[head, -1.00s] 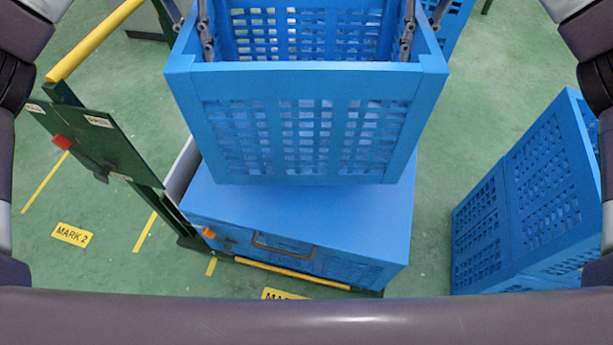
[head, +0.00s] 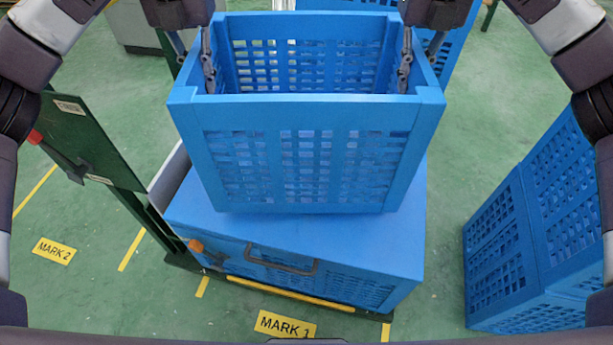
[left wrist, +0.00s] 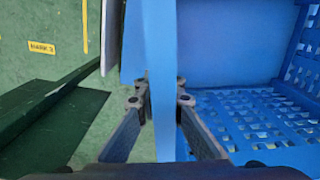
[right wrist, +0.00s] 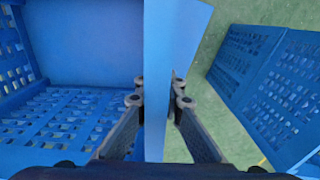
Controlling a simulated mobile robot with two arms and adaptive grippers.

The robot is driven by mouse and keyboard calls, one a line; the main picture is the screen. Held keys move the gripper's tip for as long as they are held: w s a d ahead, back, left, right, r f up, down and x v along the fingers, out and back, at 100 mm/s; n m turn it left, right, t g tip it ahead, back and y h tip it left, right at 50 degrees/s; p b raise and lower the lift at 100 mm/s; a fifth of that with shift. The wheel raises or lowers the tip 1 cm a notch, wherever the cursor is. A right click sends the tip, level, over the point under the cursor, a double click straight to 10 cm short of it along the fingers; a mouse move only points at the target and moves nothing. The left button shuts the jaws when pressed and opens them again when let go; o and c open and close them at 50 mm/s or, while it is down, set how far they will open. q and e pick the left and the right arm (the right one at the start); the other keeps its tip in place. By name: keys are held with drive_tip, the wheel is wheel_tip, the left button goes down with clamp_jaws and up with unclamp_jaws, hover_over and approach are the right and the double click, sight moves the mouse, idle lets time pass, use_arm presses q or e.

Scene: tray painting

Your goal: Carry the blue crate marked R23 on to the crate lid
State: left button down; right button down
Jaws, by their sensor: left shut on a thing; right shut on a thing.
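A blue slatted crate (head: 300,155) hangs level between my two grippers, above a lidded blue crate. No R23 mark shows on the faces I see. My left gripper (head: 207,70) is shut on its left wall; in the left wrist view the fingers (left wrist: 160,95) clasp that wall from both sides. My right gripper (head: 406,70) is shut on the right wall, and the right wrist view shows the fingers (right wrist: 160,95) clasping it. The plain blue crate lid (head: 190,205) lies below the held crate. I cannot tell whether the two touch.
The lidded crate stands on a low base with a green post and panel (head: 85,135) to its left. More blue crates (head: 530,220) stand at the right, and one shows behind. A yellow MARK 1 label (head: 285,324) is on the green floor in front.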

sight(192, 49)
use_arm(q)
drive_tip(key=shift+f, duration=0.15)
use_arm(e)
drive_tip(key=shift+f, duration=0.15)
